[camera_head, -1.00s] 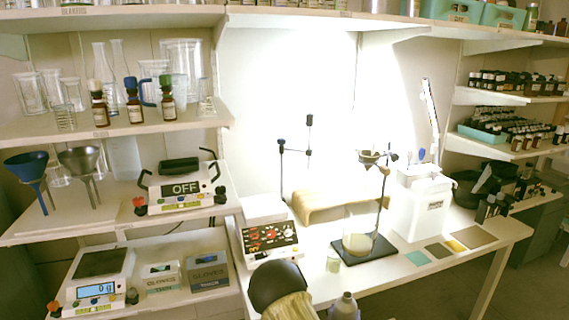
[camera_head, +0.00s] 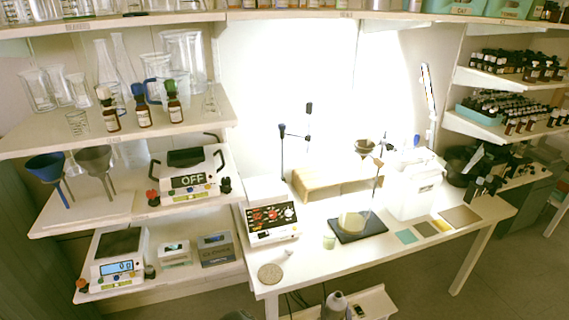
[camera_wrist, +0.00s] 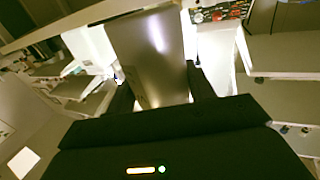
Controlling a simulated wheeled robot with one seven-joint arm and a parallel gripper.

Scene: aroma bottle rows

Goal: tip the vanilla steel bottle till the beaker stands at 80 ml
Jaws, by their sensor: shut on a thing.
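My gripper (camera_wrist: 160,88) is shut on a shiny steel bottle (camera_wrist: 148,50) in the wrist view, one dark finger on each side of it. No label is readable on the bottle, and its mouth is not visible. In the head view, a clear glass beaker (camera_head: 353,221) with pale yellowish content stands on the dark base (camera_head: 358,235) of a stand, on the white bench. Its marks are too small to read. A grey bottle with a dark top (camera_head: 337,304) shows at the bottom edge; I cannot tell whether it is the held one.
A round disc (camera_head: 270,272) lies at the bench's front left.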

